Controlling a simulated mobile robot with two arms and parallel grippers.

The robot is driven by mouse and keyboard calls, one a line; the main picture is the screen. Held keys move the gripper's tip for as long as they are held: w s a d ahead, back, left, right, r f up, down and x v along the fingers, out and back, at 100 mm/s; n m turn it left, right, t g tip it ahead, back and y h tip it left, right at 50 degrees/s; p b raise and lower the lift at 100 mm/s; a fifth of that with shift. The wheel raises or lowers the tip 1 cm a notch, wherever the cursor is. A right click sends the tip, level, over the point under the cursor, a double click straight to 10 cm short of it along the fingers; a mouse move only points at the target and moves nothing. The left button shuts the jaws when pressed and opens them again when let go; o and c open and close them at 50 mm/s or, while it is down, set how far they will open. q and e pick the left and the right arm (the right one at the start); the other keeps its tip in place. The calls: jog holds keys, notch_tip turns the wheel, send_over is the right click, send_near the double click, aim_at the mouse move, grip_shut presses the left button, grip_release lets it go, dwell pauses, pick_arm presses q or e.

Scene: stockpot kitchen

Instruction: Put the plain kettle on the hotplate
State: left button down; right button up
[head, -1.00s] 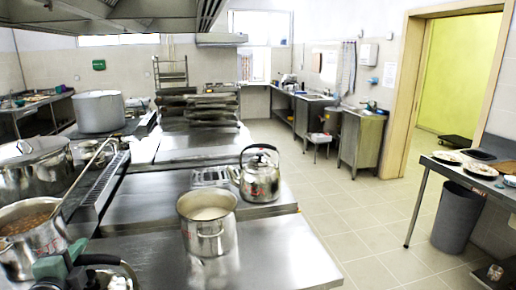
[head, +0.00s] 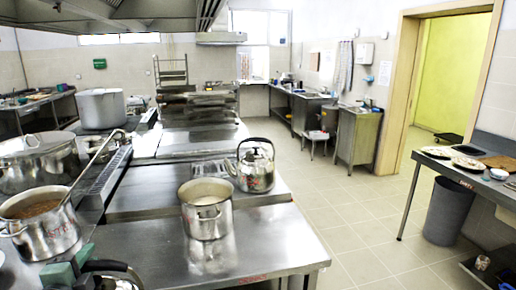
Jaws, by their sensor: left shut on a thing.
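My left gripper (head: 74,266) is at the bottom left of the head view, shut on the black handle of a steel kettle (head: 118,284). Only the handle and a bit of the top of this kettle show; the rest is cut off by the lower picture edge, so I cannot see any marking. A second steel kettle (head: 256,172) with a black handle stands upright on the steel range, with small red marks low on its side. I cannot tell for sure which flat steel surface is the hotplate. My right gripper is not in view.
An open pot of pale liquid (head: 206,214) stands on the near steel top (head: 268,236). A pot of brown food with a ladle (head: 40,226) and a lidded pot (head: 38,163) are at left. A table with plates (head: 452,184) stands at right; the floor between is clear.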

aim_at(139, 282)
pick_arm(q)
jog(key=shift+m+h, duration=0.9)
jog(key=s+d+f, duration=0.1)
jog(key=d, duration=0.2)
jog(key=s+d+f, duration=0.1)
jog(key=d+f, duration=0.1)
jog(key=d, duration=0.2)
jog(key=s+d+f, duration=0.1)
jog(key=s+d, duration=0.1)
jog(key=d, duration=0.2)
jog(key=shift+d+f, duration=0.15)
jog(key=shift+f, duration=0.25)
jog(key=s+d+h, duration=0.1)
jog(key=s+d, duration=0.3)
jog(key=d, duration=0.3)
jog(key=shift+d+f+m+t, duration=0.2)
jog(key=shift+m+t, duration=0.1)
jog(key=shift+m, duration=0.1)
jog(key=shift+f, duration=0.1)
